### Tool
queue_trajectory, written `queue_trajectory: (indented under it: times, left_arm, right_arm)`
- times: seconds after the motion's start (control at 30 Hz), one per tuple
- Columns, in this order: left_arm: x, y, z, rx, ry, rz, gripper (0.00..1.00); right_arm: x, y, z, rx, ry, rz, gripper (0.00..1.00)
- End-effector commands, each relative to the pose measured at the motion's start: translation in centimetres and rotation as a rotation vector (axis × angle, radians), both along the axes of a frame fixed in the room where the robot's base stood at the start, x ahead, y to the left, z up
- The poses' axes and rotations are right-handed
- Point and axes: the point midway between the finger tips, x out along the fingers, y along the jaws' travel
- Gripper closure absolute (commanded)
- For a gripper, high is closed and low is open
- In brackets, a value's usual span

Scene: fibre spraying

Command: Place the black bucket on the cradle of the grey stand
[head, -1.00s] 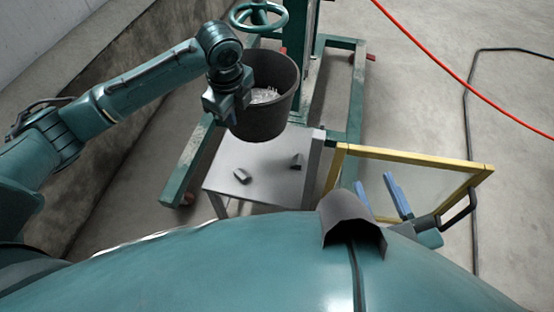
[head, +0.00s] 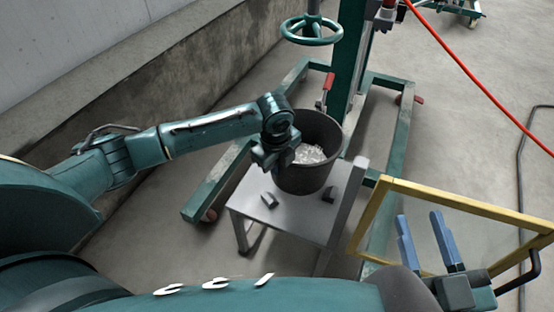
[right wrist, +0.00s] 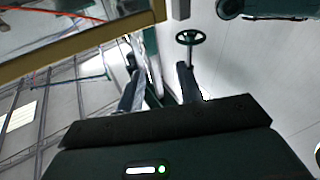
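The black bucket (head: 320,172) holds white fibre-like pieces (head: 309,154) and looks upright. My left gripper (head: 272,154) is at the bucket's left rim and appears shut on it. The grey stand (head: 290,222) is below, with two small dark cradle blocks (head: 268,200) on its top. The bucket's base shows over the stand top, near and between the blocks. I cannot tell whether it touches them. My right gripper (head: 420,218) has two blue fingers held apart, with nothing between them. It also shows in part in the right wrist view (right wrist: 131,92).
A yellow-framed clear panel (head: 470,204) with a black handle is beside my right gripper. A green frame (head: 395,140) with a post and handwheel (head: 311,30) stands behind the stand. A red hose (head: 470,70) crosses the right. A concrete wall (head: 130,90) is at the left.

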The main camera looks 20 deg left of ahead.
Motion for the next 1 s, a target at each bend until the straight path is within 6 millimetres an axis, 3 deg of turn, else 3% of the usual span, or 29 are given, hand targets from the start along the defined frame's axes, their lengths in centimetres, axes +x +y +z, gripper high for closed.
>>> queue_trajectory:
  times: [0.17,0.33,0.47,0.9,1.0]
  left_arm:
    - [0.2,-0.1,-1.0,-0.003,-0.007,0.000,1.00]
    - [0.2,-0.1,-3.8,-0.003,-0.006,0.000,1.00]
    - [0.2,0.0,-5.5,-0.003,-0.008,0.001,1.00]
    - [0.2,-0.1,-5.9,-0.004,-0.008,0.001,1.00]
    - [0.0,0.0,-6.3,0.000,0.001,0.001,0.90]
  right_arm:
    - [0.0,0.0,-0.4,0.012,0.003,0.003,0.64]
    - [-0.2,0.2,-0.9,0.042,0.009,0.016,0.64]
    - [0.4,0.2,1.1,0.036,-0.093,0.032,0.64]
    - [0.5,0.2,1.5,0.035,-0.104,0.030,0.64]
    - [0.5,0.1,1.4,0.035,-0.101,0.030,0.64]
